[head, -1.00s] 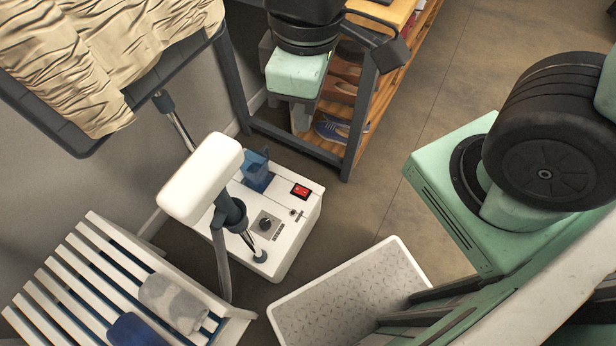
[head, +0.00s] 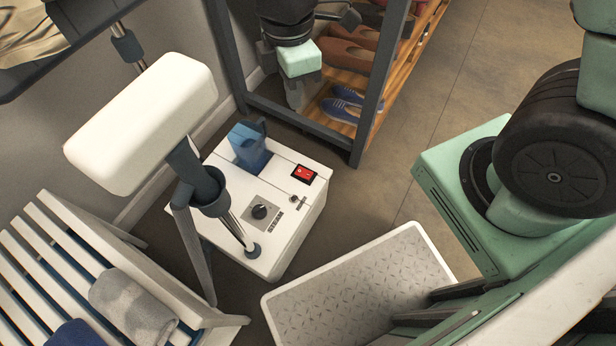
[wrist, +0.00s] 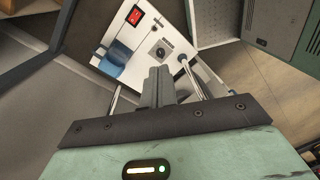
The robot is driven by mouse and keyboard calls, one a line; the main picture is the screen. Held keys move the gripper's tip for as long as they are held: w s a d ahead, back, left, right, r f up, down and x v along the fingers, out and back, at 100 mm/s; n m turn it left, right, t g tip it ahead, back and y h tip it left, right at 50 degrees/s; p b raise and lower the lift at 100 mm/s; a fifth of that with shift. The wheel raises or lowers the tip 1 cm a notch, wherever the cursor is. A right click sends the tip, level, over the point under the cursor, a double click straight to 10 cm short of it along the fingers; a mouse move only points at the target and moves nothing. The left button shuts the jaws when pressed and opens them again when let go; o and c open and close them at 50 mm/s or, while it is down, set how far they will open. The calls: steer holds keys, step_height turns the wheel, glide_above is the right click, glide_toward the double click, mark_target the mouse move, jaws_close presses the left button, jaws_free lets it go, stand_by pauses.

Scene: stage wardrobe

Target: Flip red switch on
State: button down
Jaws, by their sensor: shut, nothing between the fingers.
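The red switch (head: 303,173) is a small red rocker in a dark frame on top of a white steamer base (head: 290,222). Its rocker position is too small to tell. The wrist view also shows the red switch (wrist: 134,15) near the top edge, above and left of my fingers. My gripper (head: 298,104) hangs below a mint wrist block, in front of the shoe rack and behind the steamer base. In the wrist view my gripper (wrist: 160,72) is shut and empty, pointing towards the base, apart from the switch.
A black dial (head: 259,212), a metal pole and a blue tank (head: 250,146) stand on the base. A padded white board (head: 142,120) overhangs it at left. A slatted bench (head: 160,262) with towels, a step stool (head: 442,262) and a shoe rack (head: 360,135) surround it.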

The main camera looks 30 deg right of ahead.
mark_target(309, 175)
steer(key=w+d+f+n+b, duration=0.2)
steer(key=f+b, duration=0.4)
steer(key=f, duration=0.6)
steer(key=w+d+f+n+b, duration=0.2)
steer(key=w+f+n+b, duration=0.2)
steer(key=f+b, duration=0.3)
step_height(309, 175, down, 5)
steer(key=shift+w+f+n+h, duration=0.1)
steer(key=shift+w+n+h, duration=0.15)
steer(key=shift+n+h, duration=0.25)
steer(key=f+b, duration=0.2)
steer(key=f, duration=0.2)
steer(key=s+f+b, duration=0.1)
steer(key=f+b, duration=0.2)
steer(key=f, duration=0.2)
steer(key=d+f+b, duration=0.1)
steer(key=f+b, duration=0.2)
steer(key=f, duration=0.1)
steer(key=shift+s+f, duration=0.25)
steer(key=shift+f, duration=0.15)
steer(key=shift+f, duration=0.15)
steer(key=shift+w+a+r+p, duration=0.25)
steer(key=shift+w+a+p, duration=0.15)
steer(key=shift+w+p, duration=0.2)
